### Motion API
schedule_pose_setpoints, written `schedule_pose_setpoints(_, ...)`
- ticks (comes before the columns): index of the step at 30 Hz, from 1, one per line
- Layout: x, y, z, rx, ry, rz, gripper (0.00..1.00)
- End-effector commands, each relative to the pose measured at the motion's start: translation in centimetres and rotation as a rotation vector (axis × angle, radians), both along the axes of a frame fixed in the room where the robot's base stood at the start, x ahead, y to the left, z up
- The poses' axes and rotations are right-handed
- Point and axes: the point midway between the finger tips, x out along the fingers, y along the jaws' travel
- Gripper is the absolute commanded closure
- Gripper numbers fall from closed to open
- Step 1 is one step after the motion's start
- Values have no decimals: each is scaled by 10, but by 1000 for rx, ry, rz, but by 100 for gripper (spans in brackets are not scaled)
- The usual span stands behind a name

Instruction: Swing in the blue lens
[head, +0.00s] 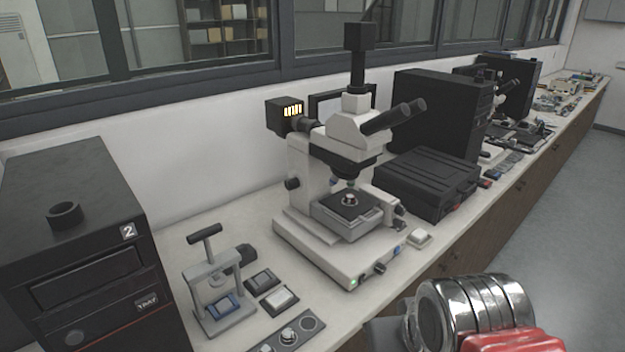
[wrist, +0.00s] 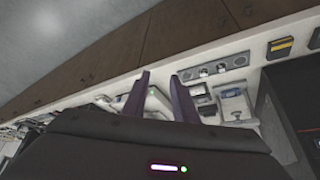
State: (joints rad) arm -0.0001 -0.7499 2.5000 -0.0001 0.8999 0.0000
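The microscope (head: 350,130) stands on the bench in the middle of the head view, with a black nosepiece (head: 352,166) under its head. A small lens with a greenish band (head: 351,184) points down from the nosepiece over a round sample on the stage (head: 345,212). I cannot make out a blue lens; it may be hidden or too small to tell. In the wrist view my gripper (wrist: 160,75) has its two dark fingers apart with nothing held between them. A white part of the bench equipment, probably the microscope base, shows beyond the fingers.
A small hand press (head: 215,285) with a blue block stands left of the microscope, beside small trays (head: 280,299) and a sample holder (head: 290,336). A black unit marked 2 (head: 85,260) is at far left. A black case (head: 428,184) stands right of the microscope. The aisle floor (head: 560,200) is clear.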

Motion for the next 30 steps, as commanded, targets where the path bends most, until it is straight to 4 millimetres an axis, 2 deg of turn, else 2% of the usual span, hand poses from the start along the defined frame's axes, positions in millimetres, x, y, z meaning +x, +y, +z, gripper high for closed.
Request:
schedule_pose_setpoints(13, 0, 0, 0, 0, 0, 0, 74)
schedule_pose_setpoints(17, 6, 3, 1, 8, -11, 2, 74)
schedule_pose_setpoints(20, 21, 13, 3, 28, -42, 9, 74)
schedule_pose_setpoints(23, 45, 26, 6, 61, -96, 15, 74)
schedule_pose_setpoints(30, 125, 59, 19, 174, -283, -5, 74)
